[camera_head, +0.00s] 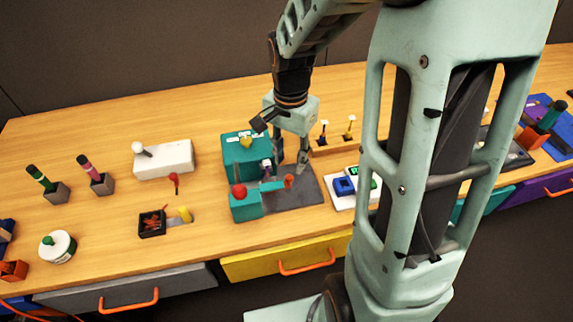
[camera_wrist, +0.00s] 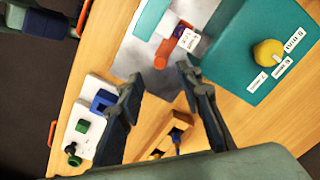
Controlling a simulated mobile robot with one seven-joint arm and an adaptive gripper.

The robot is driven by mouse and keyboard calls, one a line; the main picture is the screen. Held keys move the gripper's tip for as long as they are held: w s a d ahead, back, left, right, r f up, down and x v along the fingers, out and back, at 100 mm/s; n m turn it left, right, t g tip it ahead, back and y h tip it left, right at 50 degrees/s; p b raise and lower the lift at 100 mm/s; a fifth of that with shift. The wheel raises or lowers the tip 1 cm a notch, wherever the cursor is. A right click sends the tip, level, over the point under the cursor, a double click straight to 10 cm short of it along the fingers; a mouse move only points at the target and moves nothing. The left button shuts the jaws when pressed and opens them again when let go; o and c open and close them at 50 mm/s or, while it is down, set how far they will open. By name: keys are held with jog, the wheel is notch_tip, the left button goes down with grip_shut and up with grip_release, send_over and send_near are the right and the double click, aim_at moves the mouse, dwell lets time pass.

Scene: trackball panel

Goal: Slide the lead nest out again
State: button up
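A teal station stands on a dark grey plate (camera_head: 308,192), with a tall teal box (camera_head: 240,152) at the back and a low teal block with a red ball (camera_head: 239,191) in front. A teal bar with an orange knob (camera_head: 288,181) lies between them; the same orange knob (camera_wrist: 160,54) shows in the wrist view beside a small white label. This may be the lead nest, but no label confirms it. My gripper (camera_head: 290,170) is open and empty above the plate, close to the knob. In the wrist view its fingertips (camera_wrist: 160,80) are apart, with the knob just beyond them.
A yellow knob (camera_wrist: 268,50) tops the teal box. A small wooden stand (camera_wrist: 175,138) with upright pegs and a white tray with a blue block (camera_wrist: 102,100) stand nearby.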

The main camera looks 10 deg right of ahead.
aim_at(289, 177)
notch_tip(289, 177, down, 6)
jog(key=shift+c, duration=0.6)
grip_shut()
